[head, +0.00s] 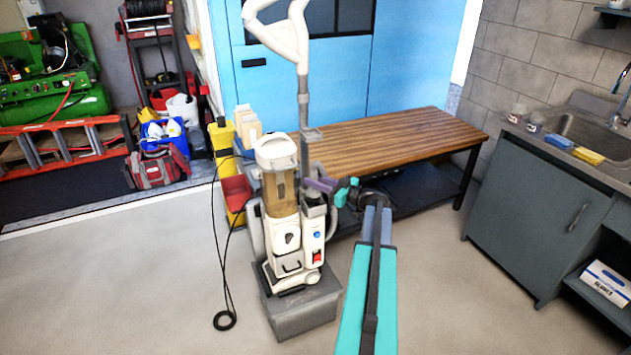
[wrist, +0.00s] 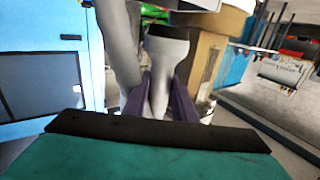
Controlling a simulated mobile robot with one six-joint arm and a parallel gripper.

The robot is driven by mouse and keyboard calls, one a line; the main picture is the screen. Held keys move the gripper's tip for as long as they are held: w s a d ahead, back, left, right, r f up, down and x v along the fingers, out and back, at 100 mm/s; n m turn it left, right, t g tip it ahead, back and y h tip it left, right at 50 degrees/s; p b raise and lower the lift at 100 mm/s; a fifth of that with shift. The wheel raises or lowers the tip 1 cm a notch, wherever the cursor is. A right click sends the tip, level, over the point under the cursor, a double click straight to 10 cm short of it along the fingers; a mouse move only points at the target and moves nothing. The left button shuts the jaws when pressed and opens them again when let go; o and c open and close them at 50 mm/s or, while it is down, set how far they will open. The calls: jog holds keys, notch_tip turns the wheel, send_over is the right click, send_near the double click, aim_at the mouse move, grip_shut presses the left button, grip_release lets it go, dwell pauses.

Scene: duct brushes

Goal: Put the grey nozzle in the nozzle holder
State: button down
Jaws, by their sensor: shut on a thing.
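The grey nozzle (wrist: 166,62) is between the two purple fingers of my gripper (wrist: 160,92) in the wrist view. Its wide end with a dark rim points up and its narrow part sits between the fingers. My gripper is shut on it. In the head view my gripper (head: 320,185) is at the right side of the upright white vacuum cleaner (head: 285,232), around mid-height. The nozzle is too small to make out clearly there. I cannot clearly pick out the nozzle holder in either view.
The vacuum cleaner stands on a grey box (head: 303,318), with a black cord hanging at its left. A wooden-topped bench (head: 400,138) is behind it. A sink cabinet (head: 540,215) stands at the right. The floor at the left front is clear.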

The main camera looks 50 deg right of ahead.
aim_at(315, 193)
jog(key=shift+f+b, duration=0.7)
jog(key=shift+f, duration=2.15)
jog(key=c, duration=1.4)
grip_release()
jog(key=shift+f, duration=0.1)
jog(key=s+d, duration=0.1)
jog(key=s, duration=0.3)
jog(key=s+b, duration=0.1)
jog(key=s, duration=0.4)
jog(key=s+d, duration=0.1)
jog(key=s, duration=0.3)
jog(key=shift+s+d, duration=0.3)
jog(key=shift+d, duration=0.05)
notch_tip(315, 193, up, 5)
jog(key=p, duration=0.3)
